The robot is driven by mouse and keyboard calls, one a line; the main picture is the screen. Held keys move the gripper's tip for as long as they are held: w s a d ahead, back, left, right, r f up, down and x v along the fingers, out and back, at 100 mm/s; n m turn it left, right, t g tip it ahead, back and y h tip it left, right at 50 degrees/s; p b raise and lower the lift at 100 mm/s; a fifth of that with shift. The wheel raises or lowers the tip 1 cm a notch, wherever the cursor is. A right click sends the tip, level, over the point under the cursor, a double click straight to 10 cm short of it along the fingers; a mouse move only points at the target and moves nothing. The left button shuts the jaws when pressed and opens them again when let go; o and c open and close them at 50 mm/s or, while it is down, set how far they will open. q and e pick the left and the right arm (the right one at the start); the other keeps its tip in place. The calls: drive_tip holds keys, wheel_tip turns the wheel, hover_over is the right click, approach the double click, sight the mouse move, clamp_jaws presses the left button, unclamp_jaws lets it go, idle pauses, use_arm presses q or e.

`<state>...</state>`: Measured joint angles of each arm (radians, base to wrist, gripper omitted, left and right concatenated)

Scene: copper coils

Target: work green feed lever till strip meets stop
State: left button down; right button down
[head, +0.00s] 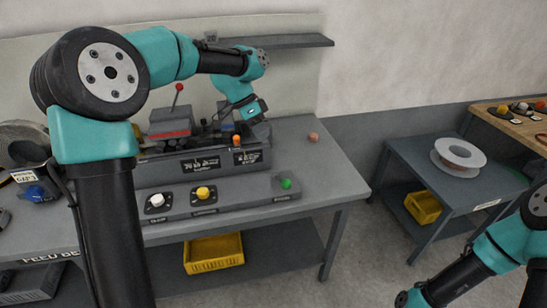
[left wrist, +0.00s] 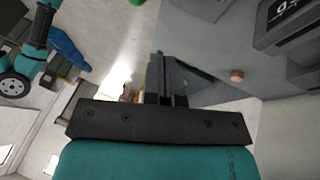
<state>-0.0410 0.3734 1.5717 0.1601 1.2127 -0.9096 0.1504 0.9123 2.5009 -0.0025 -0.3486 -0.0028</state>
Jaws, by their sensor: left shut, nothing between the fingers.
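A green-knobbed lever (head: 286,184) sits at the right end of the grey control panel (head: 230,199) in the head view. A green knob is partly cut off at the top of the left wrist view (left wrist: 279,6). My left gripper (head: 252,112) is above the back right of the machine, apart from the green knob. Its fingers are shut and empty in the left wrist view (left wrist: 160,80). The strip and its stop cannot be made out. My right arm shows at the lower right of the head view, but its gripper is out of frame.
White (head: 157,201) and yellow (head: 203,192) knobs stand left of the green one. A red-tipped lever (head: 179,88) and an orange knob (head: 236,140) rise from the machine. A copper-coloured piece (head: 313,137) lies on the bench's clear right part. A spool (head: 458,153) sits on another table.

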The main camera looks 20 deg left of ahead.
use_arm(q)
hover_over(281, 180)
drive_tip(key=a, duration=0.2)
wheel_tip(281, 180, down, 9)
drive_tip(key=shift+s+d+f, duration=0.45)
drive_tip(key=shift+s+d, duration=0.2)
drive_tip(key=shift+s+d+f, duration=0.45)
drive_tip(key=shift+s+d, duration=0.15)
drive_tip(key=shift+d, duration=0.15)
